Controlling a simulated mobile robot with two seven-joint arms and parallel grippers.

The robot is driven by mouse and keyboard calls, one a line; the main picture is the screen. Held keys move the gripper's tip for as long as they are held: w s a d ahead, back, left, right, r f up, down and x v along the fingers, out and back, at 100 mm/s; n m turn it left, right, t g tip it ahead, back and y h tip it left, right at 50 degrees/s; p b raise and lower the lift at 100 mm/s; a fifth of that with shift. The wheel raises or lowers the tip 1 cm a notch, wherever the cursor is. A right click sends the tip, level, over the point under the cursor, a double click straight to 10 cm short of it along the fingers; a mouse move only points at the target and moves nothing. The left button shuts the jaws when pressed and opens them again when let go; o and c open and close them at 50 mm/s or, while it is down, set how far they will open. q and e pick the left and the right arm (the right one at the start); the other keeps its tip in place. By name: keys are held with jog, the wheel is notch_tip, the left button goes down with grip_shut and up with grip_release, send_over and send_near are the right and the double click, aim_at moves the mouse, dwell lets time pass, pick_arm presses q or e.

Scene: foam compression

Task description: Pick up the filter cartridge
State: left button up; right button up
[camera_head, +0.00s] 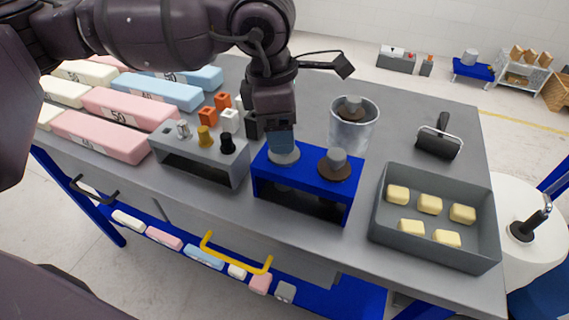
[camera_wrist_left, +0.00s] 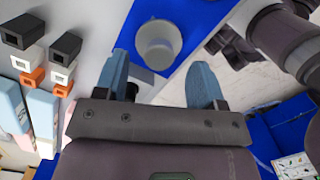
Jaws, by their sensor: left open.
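The left one, a pale grey disc with a raised middle (camera_head: 285,157), is the likely filter cartridge. It also shows in the left wrist view (camera_wrist_left: 158,42), upright on the blue top. My right gripper does not show.
A clear beaker (camera_head: 352,131) with a similar brown-and-grey piece stands behind the stand. A grey holder (camera_head: 201,159) with small knobs is left of it, with pink foam blocks (camera_head: 103,134) beyond. A grey tray (camera_head: 435,239) of yellow blocks and a roller (camera_head: 438,141) are at right.

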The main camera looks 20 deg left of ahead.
aim_at(284, 164)
pick_arm(q)
notch_tip(284, 164, down, 3)
jog(key=shift+w+d+f, duration=0.15)
grip_shut()
dwell(0.4)
